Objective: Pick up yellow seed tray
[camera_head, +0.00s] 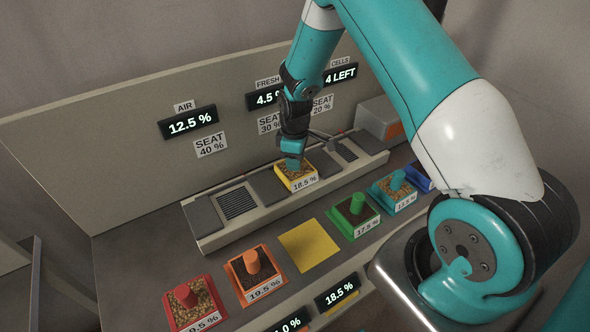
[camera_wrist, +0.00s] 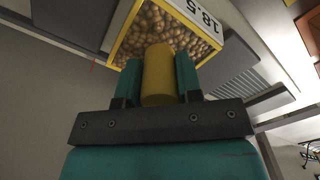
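The yellow seed tray (camera_head: 298,181) sits on the raised bench at the back, full of tan seeds and labelled 18.5 %. In the wrist view the tray (camera_wrist: 124,40) shows its yellow rim, its seeds and an upright yellow knob (camera_wrist: 158,80). My gripper (camera_head: 292,162) is directly above the tray, pointing down. In the wrist view my gripper (camera_wrist: 159,68) has one finger on each side of the knob, both seeming to touch it. The tray's underside is hidden, so I cannot tell whether it is lifted at all.
Red (camera_head: 194,304), orange (camera_head: 255,274), green (camera_head: 355,216) and teal (camera_head: 396,193) trays stand in a front row, with a blue one at the right end. A bare yellow square (camera_head: 309,245) lies between orange and green. A vent grille (camera_head: 237,203) is on the bench.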

